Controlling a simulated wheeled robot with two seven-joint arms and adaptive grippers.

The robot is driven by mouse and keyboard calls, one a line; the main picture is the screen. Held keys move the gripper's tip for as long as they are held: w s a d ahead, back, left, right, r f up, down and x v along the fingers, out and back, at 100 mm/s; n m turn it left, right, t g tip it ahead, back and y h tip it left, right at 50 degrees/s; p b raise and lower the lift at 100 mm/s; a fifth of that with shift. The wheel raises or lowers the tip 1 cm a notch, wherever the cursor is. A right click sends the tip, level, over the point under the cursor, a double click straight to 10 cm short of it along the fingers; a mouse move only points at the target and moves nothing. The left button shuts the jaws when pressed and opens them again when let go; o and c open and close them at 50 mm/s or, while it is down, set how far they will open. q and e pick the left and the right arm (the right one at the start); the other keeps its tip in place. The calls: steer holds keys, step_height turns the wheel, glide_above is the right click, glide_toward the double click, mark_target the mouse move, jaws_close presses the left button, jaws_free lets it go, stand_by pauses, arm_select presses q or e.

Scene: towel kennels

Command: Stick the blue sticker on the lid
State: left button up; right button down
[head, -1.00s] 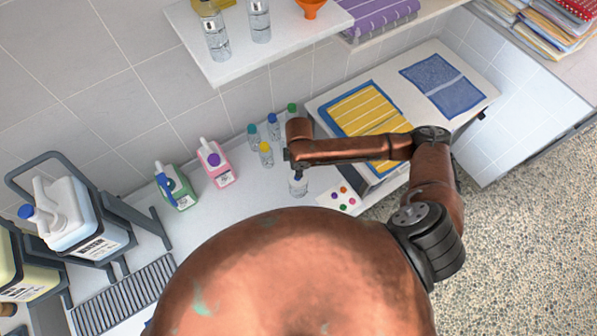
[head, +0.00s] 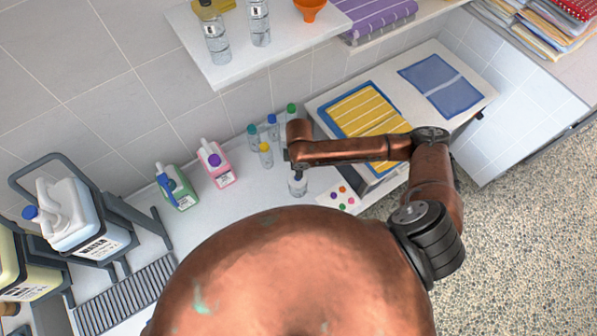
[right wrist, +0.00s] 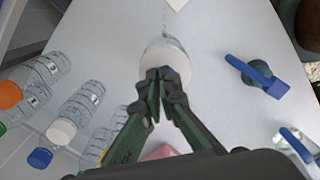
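A clear bottle (head: 298,188) stands upright on the white counter. In the right wrist view its white lid (right wrist: 167,60) faces up below my right gripper (right wrist: 157,76). The two dark fingers come together at their tips, over the near edge of the lid; I cannot tell whether they touch it. No sticker shows clearly between them. In the head view my copper right arm largely hides this gripper. A white sheet with several coloured dot stickers (head: 341,196) lies right of the bottle; I cannot make out a blue one. My left gripper is not in view.
Small capped bottles (head: 265,155) stand behind the bottle. A pink jug (head: 216,163) and a green jug (head: 176,187) are to the left. In the wrist view, a blue-handled item (right wrist: 258,76) lies to the right. A shelf (head: 270,50) overhangs the back.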

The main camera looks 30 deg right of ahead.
steer(key=shift+f, duration=0.55)
stand_by(0.9)
steer(key=c, duration=2.6)
jaws_free()
steer(key=shift+c, duration=0.2)
steer(key=o, duration=0.6)
steer(key=shift+c, duration=0.2)
steer(key=shift+o, duration=0.5)
steer(key=o, duration=0.5)
steer(key=shift+c, duration=0.2)
steer(key=shift+r, duration=0.1)
step_height(320, 180, up, 5)
steer(key=p, duration=0.6)
